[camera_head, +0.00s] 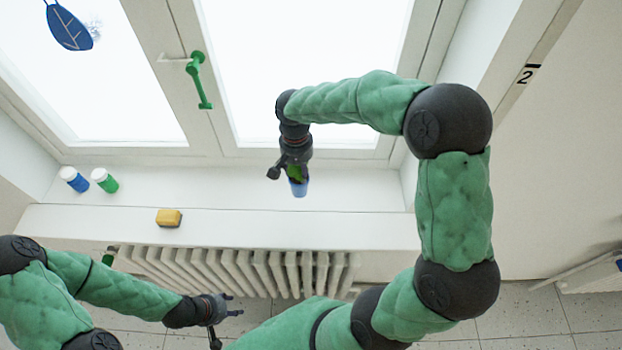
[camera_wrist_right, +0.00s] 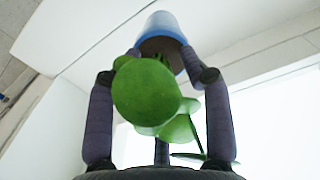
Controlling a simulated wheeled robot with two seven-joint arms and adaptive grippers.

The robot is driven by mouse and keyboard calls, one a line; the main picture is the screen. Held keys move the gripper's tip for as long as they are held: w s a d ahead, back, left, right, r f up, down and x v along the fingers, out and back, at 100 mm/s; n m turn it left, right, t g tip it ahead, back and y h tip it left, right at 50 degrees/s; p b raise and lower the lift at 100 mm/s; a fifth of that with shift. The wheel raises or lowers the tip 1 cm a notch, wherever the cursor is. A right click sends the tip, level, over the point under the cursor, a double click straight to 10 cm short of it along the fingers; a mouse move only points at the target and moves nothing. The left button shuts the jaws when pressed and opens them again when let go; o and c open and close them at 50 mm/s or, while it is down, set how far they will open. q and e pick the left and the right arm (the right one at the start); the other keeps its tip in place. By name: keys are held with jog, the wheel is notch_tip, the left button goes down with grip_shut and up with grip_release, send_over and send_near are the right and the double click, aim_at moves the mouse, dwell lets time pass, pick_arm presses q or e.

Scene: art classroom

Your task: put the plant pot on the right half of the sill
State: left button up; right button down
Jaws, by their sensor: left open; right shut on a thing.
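The plant pot (camera_head: 299,188) is small and blue, with green leaves (camera_head: 294,172) at its top. My right gripper (camera_head: 292,172) is shut on it, over the right half of the white sill (camera_head: 358,191). In the right wrist view the blue pot (camera_wrist_right: 165,30) sits between the two fingertips, with round green leaves (camera_wrist_right: 147,92) toward the camera. I cannot tell whether the pot's base touches the sill. My left gripper (camera_head: 226,318) is open and empty, low in front of the radiator.
A blue jar (camera_head: 75,180) and a green jar (camera_head: 105,181) with white lids stand at the sill's left end. A yellow sponge-like block (camera_head: 169,218) lies near the front edge. A radiator (camera_head: 230,268) is below. The sill's right part is otherwise clear.

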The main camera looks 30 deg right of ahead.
jog(key=d+f, duration=0.4)
jog(key=f, duration=0.4)
jog(key=shift+w+f, duration=0.2)
jog(key=shift+w, duration=0.25)
jog(key=shift+f, duration=0.1)
jog(key=shift+f, duration=0.15)
jog(key=c, duration=0.5)
grip_release()
notch_tip(320, 180, up, 12)
jog(key=shift+a+r, duration=0.1)
jog(key=shift+r, duration=0.15)
